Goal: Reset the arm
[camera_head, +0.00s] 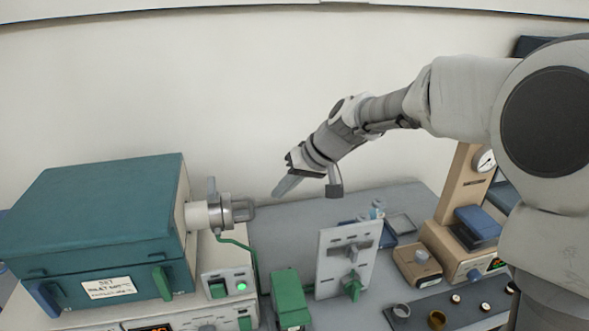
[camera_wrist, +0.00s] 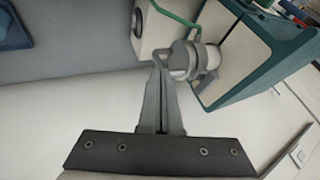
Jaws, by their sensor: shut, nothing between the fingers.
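My arm reaches in from the right in the head view. My gripper (camera_head: 280,188) is shut and empty, held in the air above the bench, to the right of the teal furnace's metal side fitting (camera_head: 226,212). In the wrist view my gripper (camera_wrist: 160,75) shows its two fingers together, pointing towards the fitting (camera_wrist: 188,60). The fingertips overlap the fitting in that picture; in the head view they look apart from it. The teal furnace (camera_head: 95,215) stands at the left and also shows in the wrist view (camera_wrist: 262,50).
A white upright panel (camera_head: 335,270) with a green handle stands on the grey bench (camera_head: 285,235). A green block (camera_head: 290,298) is left of it. A tan instrument stand (camera_head: 455,195) is at the right. Small rings and pots lie at the front right. The air by the wall is clear.

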